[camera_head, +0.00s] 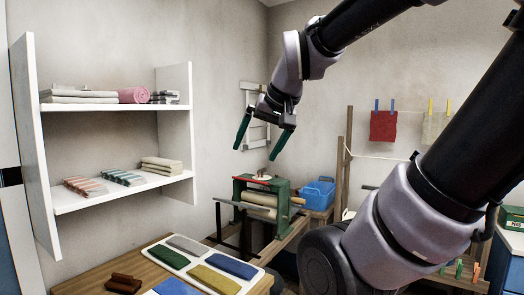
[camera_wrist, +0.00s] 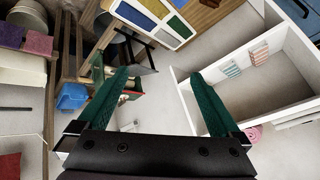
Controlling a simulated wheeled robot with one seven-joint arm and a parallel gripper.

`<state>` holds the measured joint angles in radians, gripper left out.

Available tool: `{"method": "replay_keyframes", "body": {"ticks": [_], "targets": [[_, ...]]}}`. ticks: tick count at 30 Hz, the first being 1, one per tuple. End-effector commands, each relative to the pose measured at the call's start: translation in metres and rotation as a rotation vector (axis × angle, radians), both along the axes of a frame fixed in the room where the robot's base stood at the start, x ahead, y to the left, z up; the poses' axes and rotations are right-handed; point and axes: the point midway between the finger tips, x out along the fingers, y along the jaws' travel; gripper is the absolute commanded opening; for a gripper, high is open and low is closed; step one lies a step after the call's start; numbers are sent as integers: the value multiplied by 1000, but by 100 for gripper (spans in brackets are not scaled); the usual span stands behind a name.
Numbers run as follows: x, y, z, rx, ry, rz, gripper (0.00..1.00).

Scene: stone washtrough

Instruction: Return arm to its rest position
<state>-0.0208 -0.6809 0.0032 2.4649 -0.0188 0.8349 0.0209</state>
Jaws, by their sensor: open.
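My gripper (camera_head: 260,142) is open and empty, raised in the air in front of the back wall. Its two green fingers point down and stand apart. In the wrist view my gripper (camera_wrist: 160,98) shows the same two green fingers spread, with nothing between them. My arm reaches in from the right of the head view and bends down at the wrist. The gripper is above the green-framed wringer (camera_head: 264,200) and touches nothing that I can see.
White shelves (camera_head: 115,107) with folded cloths stand at left. Below, a wooden table (camera_head: 140,272) bears a tray (camera_head: 168,259) of coloured cloths. A blue basket (camera_head: 318,194) sits behind the wringer. A red cloth (camera_head: 383,127) hangs on a line at right.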

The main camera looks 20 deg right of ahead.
Motion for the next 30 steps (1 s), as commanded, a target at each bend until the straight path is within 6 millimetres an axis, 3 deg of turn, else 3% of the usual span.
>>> {"method": "replay_keyframes", "body": {"ticks": [3, 6, 30], "targets": [[-23, 1, -5, 36, 25, -17, 100], [-29, 1, -7, 46, 35, -19, 100], [-29, 1, -6, 46, 35, -19, 100]]}}
